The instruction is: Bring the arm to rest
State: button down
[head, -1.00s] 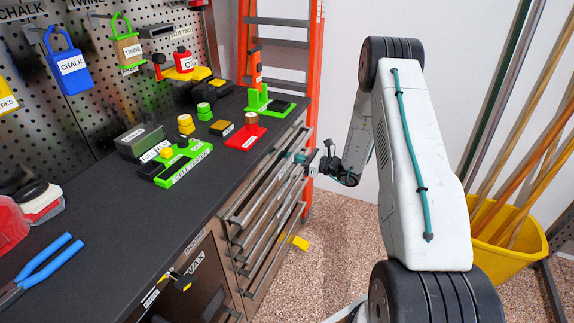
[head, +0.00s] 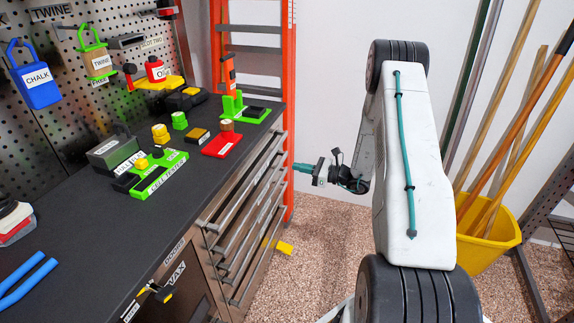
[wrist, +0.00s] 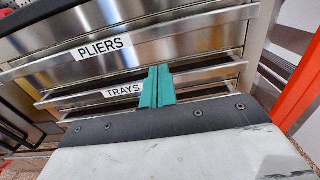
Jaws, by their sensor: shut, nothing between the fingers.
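My arm stands folded on the right of the head view, with its white upper link (head: 412,160) upright. My gripper (head: 296,167) points left, toward the drawer fronts of the steel chest (head: 245,215). In the wrist view its teal fingers (wrist: 157,86) are together with nothing between them. Behind them are drawers labelled PLIERS (wrist: 105,46) and TRAYS (wrist: 122,91). The drawers look closed.
The dark worktop (head: 95,235) holds a green tester tray (head: 160,175), a red block (head: 222,145) and several other items. An orange ladder (head: 288,100) stands behind the chest. A yellow bucket (head: 485,245) with poles stands right of my arm. Speckled floor (head: 315,250) lies between.

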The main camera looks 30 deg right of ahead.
jog(key=shift+v, duration=1.3)
jog(key=s+a+r+n+g+y, duration=0.1)
jog(key=s+a+r+n+g, duration=1.1)
jog(key=s+a+n+g, duration=0.4)
jog(key=s+a+r+n+t+h, duration=0.1)
jog(key=s+a+r+n+h, duration=0.3)
jog(key=s+r, duration=0.5)
jog(key=s+a+r+n+t+h, duration=0.2)
jog(key=s+a+r+n+h, duration=0.3)
jog(key=s+r+n+h, duration=0.2)
jog(key=shift+s+r+n+h, duration=0.4)
jog(key=shift+s+r+n, duration=0.45)
jog(key=shift+s, duration=0.25)
jog(key=shift+a, duration=0.15)
